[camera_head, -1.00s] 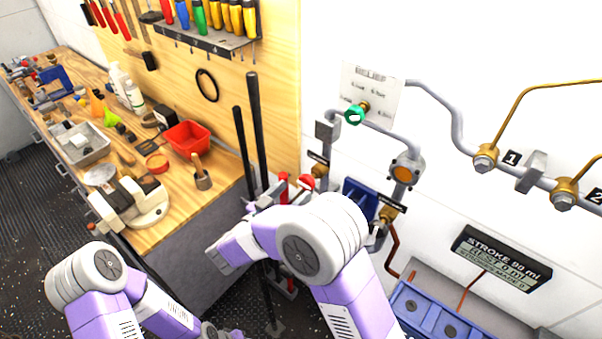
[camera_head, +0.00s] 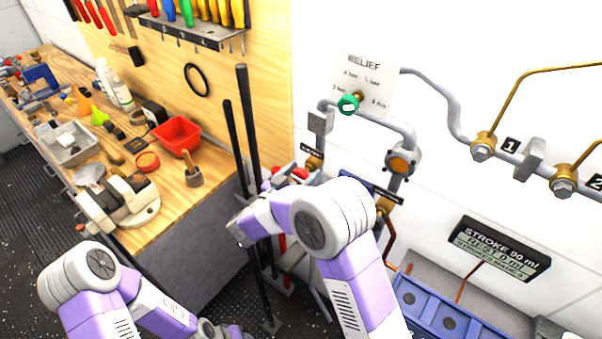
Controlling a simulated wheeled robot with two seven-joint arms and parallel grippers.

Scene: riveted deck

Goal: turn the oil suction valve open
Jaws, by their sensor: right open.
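Two brass valve fittings sit on the grey pipework by the wall, the upper one (camera_head: 314,162) and the lower one (camera_head: 384,206). Each has a small dark label that I cannot read, so I cannot tell which is the oil suction valve. A red part (camera_head: 300,172) shows beside the upper fitting. My right arm reaches across in front of the lower pipework. Its gripper (camera_head: 284,182) is open, partly hidden behind my own arm, close to the red part; I see no contact. My left arm is low at the left, its gripper out of view.
A green relief knob (camera_head: 349,104) sits on the pipe above. Two black rods (camera_head: 247,130) stand left of the valves. A workbench (camera_head: 160,232) with a red bin (camera_head: 177,136) and tools is at the left. A blue box (camera_head: 440,310) is at lower right.

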